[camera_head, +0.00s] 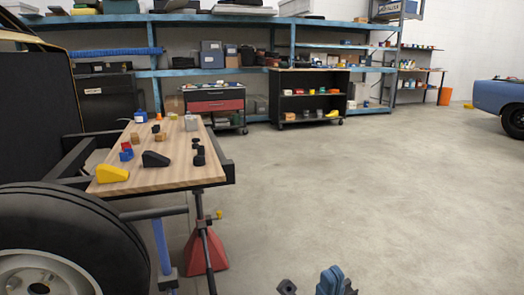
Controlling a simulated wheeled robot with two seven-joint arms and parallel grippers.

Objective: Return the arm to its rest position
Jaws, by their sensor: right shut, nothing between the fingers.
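My right gripper (331,281) shows only in part at the bottom edge of the head view, as blue and dark pieces. It is shut and empty, over the bare concrete floor and well apart from the wooden table. The rest of the right arm is cut off by the frame's lower edge. My left gripper is not in view.
A wooden tabletop (173,177) at left holds a yellow wedge (112,174), a black wedge (155,159) and several small blocks. A large tyre (65,225) and a red stand (206,252) are nearby. Shelves line the back wall. The floor (370,185) at right is clear.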

